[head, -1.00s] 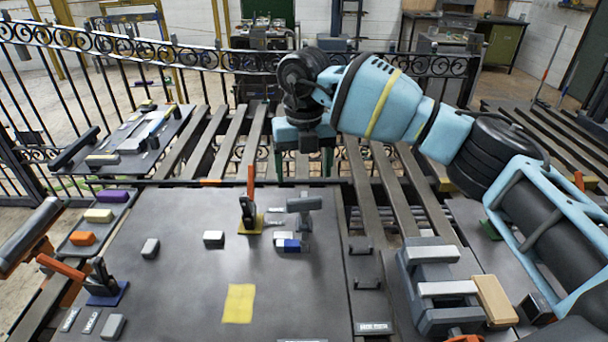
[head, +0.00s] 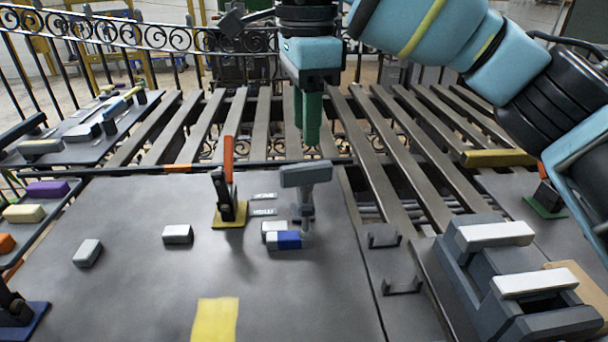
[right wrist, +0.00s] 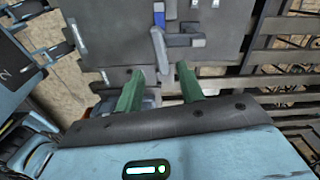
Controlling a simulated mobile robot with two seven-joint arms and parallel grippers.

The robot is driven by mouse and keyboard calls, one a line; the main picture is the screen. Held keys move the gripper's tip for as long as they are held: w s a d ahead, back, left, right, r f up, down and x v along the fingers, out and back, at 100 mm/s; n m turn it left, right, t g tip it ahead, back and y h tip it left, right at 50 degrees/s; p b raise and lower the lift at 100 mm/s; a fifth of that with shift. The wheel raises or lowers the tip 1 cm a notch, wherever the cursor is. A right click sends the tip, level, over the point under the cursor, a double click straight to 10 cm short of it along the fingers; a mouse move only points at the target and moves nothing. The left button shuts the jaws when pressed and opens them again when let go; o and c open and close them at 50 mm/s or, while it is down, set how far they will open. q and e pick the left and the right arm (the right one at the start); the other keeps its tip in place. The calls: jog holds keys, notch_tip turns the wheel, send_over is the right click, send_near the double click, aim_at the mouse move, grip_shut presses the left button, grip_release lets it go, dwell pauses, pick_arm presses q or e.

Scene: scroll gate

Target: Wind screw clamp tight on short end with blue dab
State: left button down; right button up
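The grey screw clamp (head: 306,180), with a flat bar handle on an upright post, stands on the dark bench plate. A small block with a blue dab (head: 285,240) lies at its foot, with a pale piece touching it. The clamp (right wrist: 184,40) and the blue patch (right wrist: 158,18) also show in the right wrist view. My right gripper (head: 308,120) points down above the slats, beyond the clamp handle. Its two green fingers (right wrist: 160,85) stand apart in the wrist view with nothing held between them. I cannot tell whether the clamp touches the block. My left gripper is out of view.
A toggle clamp (head: 229,195) with an orange handle on a yellow base stands left of the screw clamp. Loose grey blocks (head: 178,234) and a yellow patch (head: 215,319) lie on the plate. A grey fixture (head: 500,270) stands at right. An iron railing (head: 150,40) runs behind.

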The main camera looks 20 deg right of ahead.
aim_at(306, 165)
notch_tip(306, 165, down, 6)
jog(key=shift+f+b, duration=0.15)
jog(key=shift+b, duration=0.6)
jog(key=shift+f, duration=0.7)
grip_shut()
